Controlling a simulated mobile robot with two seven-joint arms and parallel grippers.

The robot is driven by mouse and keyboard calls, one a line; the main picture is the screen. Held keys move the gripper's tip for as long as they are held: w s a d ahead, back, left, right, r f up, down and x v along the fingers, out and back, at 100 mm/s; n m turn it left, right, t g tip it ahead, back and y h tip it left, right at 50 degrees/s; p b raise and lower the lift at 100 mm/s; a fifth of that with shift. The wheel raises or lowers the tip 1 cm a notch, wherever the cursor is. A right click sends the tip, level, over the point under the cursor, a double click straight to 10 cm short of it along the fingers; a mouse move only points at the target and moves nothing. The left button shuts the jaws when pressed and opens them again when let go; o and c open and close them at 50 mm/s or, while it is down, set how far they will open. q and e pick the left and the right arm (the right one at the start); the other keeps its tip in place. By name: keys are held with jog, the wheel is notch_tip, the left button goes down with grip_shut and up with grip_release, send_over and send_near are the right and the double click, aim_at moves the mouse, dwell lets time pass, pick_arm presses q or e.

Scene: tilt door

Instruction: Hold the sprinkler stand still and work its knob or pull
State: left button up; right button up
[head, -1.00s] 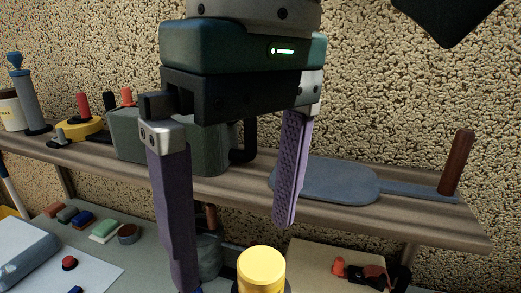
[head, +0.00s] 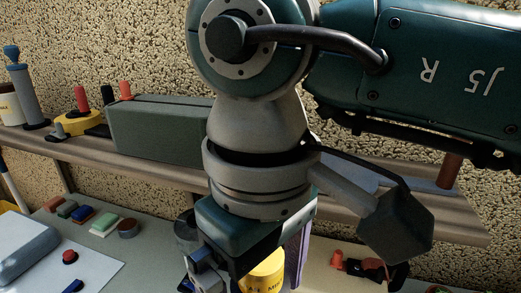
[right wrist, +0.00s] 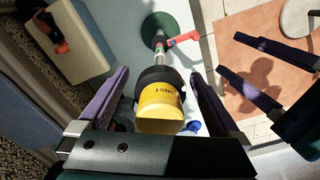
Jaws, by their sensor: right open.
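In the right wrist view, a dark green round base (right wrist: 158,26) with a short stem and a red lever (right wrist: 183,39) looks like the sprinkler stand. A yellow cylinder (right wrist: 159,108) with printed letters and a black collar is in line with the stem; I cannot tell whether they are joined. The yellow cylinder also shows in the head view (head: 265,272), partly behind my right gripper. My right gripper (right wrist: 160,75) is open, its purple fingers on either side of the yellow cylinder with gaps. My left gripper (right wrist: 219,55) is open and empty at the right of the wrist view.
Several small blocks and a red button (head: 70,257) lie on the table at left. A cream block (right wrist: 70,52) lies beside the stand.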

grip_shut()
dwell(0.8)
jog(key=shift+f+b, duration=0.2)
jog(key=shift+b, duration=0.5)
dwell(2.0)
